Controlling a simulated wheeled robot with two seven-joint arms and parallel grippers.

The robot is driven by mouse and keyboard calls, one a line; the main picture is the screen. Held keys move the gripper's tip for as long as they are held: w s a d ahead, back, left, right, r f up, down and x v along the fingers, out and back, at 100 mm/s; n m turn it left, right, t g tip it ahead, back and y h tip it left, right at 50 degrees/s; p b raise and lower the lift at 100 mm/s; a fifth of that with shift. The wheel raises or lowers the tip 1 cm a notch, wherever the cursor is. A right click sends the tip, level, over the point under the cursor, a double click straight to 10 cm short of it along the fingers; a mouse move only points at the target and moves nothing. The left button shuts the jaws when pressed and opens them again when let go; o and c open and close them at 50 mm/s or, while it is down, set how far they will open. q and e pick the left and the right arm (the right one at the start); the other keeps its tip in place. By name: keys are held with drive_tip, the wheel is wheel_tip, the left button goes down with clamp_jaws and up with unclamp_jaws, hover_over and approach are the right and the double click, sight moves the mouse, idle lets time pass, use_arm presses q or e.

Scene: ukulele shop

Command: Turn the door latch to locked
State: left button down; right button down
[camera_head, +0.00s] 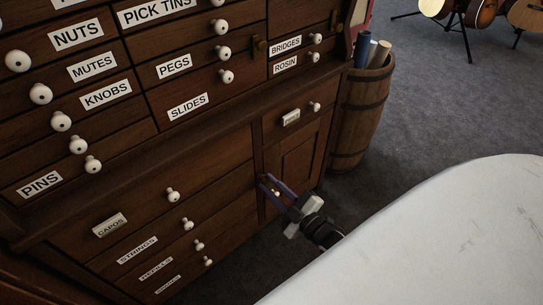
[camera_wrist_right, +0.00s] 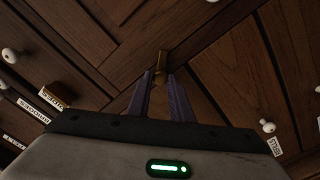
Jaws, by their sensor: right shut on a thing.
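The door latch is a small brass piece (camera_wrist_right: 160,62) at the edge of the small panelled cabinet door (camera_head: 297,165), low on the dark wooden cabinet. In the right wrist view it stands between the tips of my right gripper's purple fingers (camera_wrist_right: 160,82). In the head view my right gripper (camera_head: 268,184) reaches the door's left edge from the lower right, and its fingers largely hide the latch. The right gripper is shut on the latch. I cannot tell the latch's exact angle. My left gripper is in neither view.
A small drawer with a white knob (camera_head: 315,106) sits above the door. Labelled drawers with white knobs fill the cabinet to the left and above. A wooden barrel (camera_head: 360,115) with rolled tubes stands right of the cabinet. Grey carpet (camera_head: 450,90) lies open beyond; guitars (camera_head: 480,12) stand at the back.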

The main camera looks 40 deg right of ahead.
drive_tip(key=n, duration=0.3)
drive_tip(key=shift+s+f, duration=0.1)
drive_tip(key=n, duration=0.2)
drive_tip(key=shift+n, duration=1.4)
drive_tip(key=shift+f+n, duration=0.1)
drive_tip(key=shift+n, duration=0.8)
drive_tip(key=c, duration=1.6)
unclamp_jaws()
